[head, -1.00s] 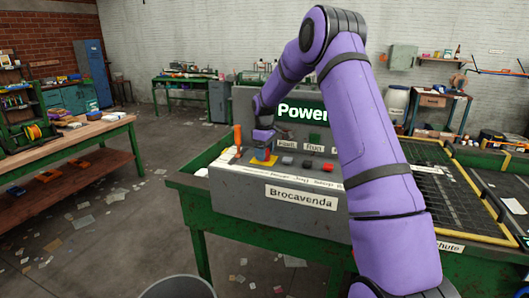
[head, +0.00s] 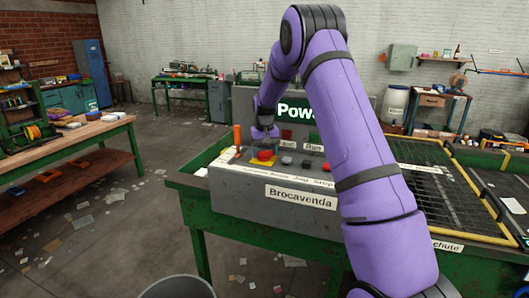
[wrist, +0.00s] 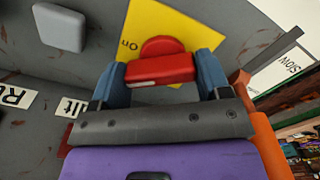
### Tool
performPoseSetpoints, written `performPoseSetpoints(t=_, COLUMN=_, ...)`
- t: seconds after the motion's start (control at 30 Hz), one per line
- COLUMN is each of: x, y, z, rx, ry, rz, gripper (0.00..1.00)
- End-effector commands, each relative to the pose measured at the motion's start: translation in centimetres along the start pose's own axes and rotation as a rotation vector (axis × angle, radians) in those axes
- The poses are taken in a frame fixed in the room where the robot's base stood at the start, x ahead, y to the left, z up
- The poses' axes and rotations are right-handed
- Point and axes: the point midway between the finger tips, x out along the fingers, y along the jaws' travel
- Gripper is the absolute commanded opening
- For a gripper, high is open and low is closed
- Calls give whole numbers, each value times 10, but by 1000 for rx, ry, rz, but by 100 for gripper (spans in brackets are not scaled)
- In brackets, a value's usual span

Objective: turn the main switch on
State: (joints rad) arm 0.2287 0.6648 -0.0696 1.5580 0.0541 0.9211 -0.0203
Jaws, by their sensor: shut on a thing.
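The main switch is a red knob with a raised bar (wrist: 160,69) on a yellow plate (wrist: 187,22) in the wrist view. The word "On" on the plate appears upside down, left of the knob. The blue fingers of my gripper (wrist: 161,80) are on either side of the red bar, shut on it. In the head view, the red switch (head: 265,155) shows on the grey console (head: 235,187), with my gripper (head: 265,134) at its far side. The fingertips are small and partly hidden there. I cannot tell whether the bar points at "On".
An orange lever (head: 237,135) stands close left of the switch and beside my gripper in the wrist view (wrist: 265,140). Grey buttons (head: 287,160) and labels lie to the right. The "Power" board (head: 296,110) rises behind; my arm covers part of it.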

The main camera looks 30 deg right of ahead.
Motion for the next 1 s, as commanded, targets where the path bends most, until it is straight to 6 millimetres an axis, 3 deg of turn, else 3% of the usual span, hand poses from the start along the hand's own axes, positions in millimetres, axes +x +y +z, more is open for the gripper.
performPoseSetpoints(t=0.5, x=0, y=0, z=1, rx=443, ry=2, rz=1, gripper=47)
performPoseSetpoints(t=1.0, x=-1, y=0, z=1, rx=622, ry=2, rz=-1, gripper=46)
